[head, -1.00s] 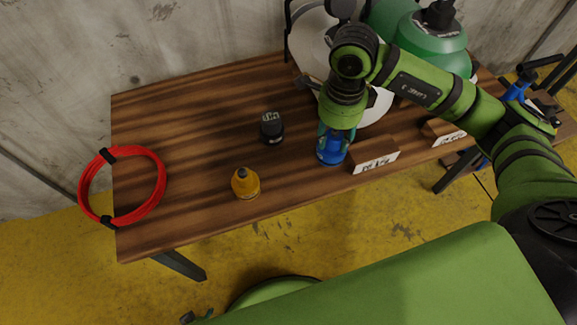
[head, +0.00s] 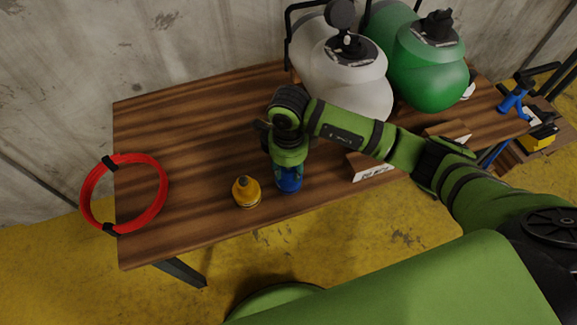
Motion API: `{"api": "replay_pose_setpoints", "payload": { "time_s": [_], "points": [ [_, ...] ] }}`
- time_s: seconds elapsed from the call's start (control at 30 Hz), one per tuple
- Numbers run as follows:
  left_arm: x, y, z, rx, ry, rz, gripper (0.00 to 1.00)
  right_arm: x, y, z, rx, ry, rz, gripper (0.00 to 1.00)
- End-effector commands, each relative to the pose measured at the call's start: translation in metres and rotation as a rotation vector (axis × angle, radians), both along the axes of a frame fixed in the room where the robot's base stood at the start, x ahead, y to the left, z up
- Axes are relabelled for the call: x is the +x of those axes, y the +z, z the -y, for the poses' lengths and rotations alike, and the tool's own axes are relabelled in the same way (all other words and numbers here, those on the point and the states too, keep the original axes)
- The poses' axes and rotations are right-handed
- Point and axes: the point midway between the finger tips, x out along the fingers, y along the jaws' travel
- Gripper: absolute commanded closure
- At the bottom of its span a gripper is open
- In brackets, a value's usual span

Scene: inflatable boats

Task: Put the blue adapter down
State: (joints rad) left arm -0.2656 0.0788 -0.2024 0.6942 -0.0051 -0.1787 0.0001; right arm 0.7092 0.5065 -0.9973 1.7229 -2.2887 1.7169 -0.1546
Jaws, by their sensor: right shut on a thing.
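The blue adapter (head: 289,181) is at the front middle of the wooden table, just right of the yellow adapter (head: 246,192). My right gripper (head: 288,170) is above it, pointing down and shut on it. The fingertips are mostly hidden by my wrist. I cannot tell whether the adapter's base touches the table (head: 190,140). My left gripper is not in view.
A red hose ring (head: 124,194) hangs over the table's left edge. Label blocks (head: 374,167) line the front right.

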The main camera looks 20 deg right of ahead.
Motion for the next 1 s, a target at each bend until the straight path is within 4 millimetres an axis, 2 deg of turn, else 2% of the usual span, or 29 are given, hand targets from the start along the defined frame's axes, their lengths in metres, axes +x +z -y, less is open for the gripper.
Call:
{"api": "replay_pose_setpoints", "payload": {
  "time_s": [0.37, 0.4, 0.43, 0.87, 1.0],
  "points": [
    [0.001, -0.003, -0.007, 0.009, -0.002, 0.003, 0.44, 0.0, -0.002, 0.0, 0.0, 0.0, 0.001, 1.0],
    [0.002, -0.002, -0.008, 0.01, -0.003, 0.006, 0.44, 0.0, -0.002, 0.0, 0.001, 0.0, 0.0, 0.51],
    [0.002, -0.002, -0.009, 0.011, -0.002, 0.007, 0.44, 0.0, -0.002, 0.0, 0.001, 0.0, 0.0, 0.39],
    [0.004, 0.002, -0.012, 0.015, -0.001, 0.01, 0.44, 0.0, 0.002, 0.0, 0.001, 0.0, 0.0, 0.39],
    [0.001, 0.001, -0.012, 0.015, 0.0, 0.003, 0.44, 0.002, 0.022, 0.0, 0.002, 0.003, 0.007, 0.39]
  ]
}}
